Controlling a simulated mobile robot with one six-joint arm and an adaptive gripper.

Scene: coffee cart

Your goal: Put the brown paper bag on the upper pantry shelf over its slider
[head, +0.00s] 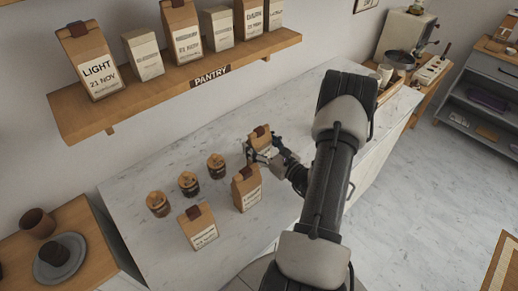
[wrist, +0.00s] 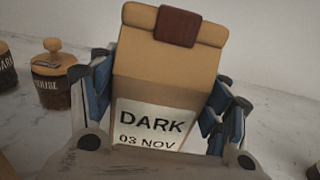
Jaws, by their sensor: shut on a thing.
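A brown paper bag (head: 261,136) with a dark brown clip is at the marble counter. In the wrist view the bag (wrist: 170,75) has a white label reading DARK, 03 NOV. My gripper (wrist: 160,110) is shut on it, with blue-padded fingers on both sides. In the head view my gripper (head: 262,153) covers the bag's lower part, so I cannot tell whether its base touches the counter. The wooden shelf (head: 150,102) marked PANTRY is on the wall at upper left. No slider can be made out.
The shelf holds a row of brown and white bags, including a LIGHT bag (head: 88,70). Two more brown bags, one nearer (head: 198,226) and one close to my gripper (head: 246,188), stand on the counter (head: 135,185). Three lidded jars (head: 188,184) stand left of them.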

